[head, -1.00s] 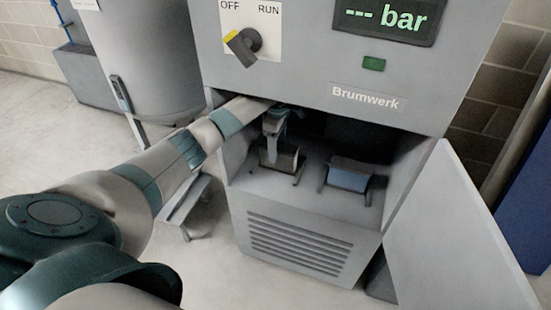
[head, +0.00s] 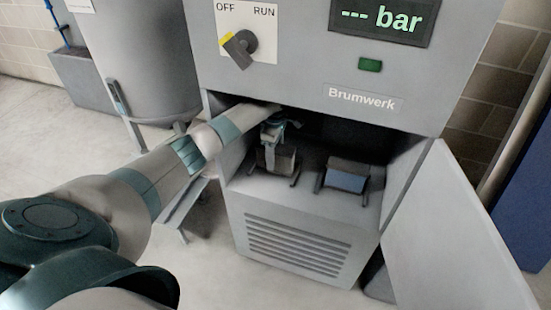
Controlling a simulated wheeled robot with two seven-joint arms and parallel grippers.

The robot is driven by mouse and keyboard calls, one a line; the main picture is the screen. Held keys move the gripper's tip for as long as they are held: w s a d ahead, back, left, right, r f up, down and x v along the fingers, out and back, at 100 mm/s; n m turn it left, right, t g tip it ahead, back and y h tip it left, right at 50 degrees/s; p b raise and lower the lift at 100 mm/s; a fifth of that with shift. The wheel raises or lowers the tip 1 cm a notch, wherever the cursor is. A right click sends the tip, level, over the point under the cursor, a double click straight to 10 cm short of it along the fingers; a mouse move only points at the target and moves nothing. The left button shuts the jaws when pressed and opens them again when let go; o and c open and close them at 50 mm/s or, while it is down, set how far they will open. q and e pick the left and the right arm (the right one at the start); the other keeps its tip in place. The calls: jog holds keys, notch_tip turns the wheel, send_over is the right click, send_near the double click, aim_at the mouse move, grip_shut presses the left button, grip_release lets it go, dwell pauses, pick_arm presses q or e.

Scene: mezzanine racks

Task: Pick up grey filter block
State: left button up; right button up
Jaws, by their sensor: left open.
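The grey filter block (head: 283,161) sits in a small cradle at the left inside the open compartment of the grey machine. My left gripper (head: 269,160) reaches into the compartment from the left and is open, its jaws pointing down at the block. A finger covers part of the block's left side. I cannot tell whether the fingers touch it. A second block with a blue front (head: 345,181) sits in a similar cradle to the right. My right gripper is not in view.
The machine (head: 295,75) has its upper housing just above my left arm. Its open door (head: 455,235) hangs at the right. A knob (head: 240,46) points toward OFF. A grey tank (head: 150,60) stands behind at the left. The compartment's back is dark.

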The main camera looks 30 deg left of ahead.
aim_at(276, 162)
pick_arm(q)
jog(key=shift+w+f, duration=0.1)
jog(key=shift+f, duration=2)
jog(key=shift+d, duration=0.1)
jog(key=c, duration=1.2)
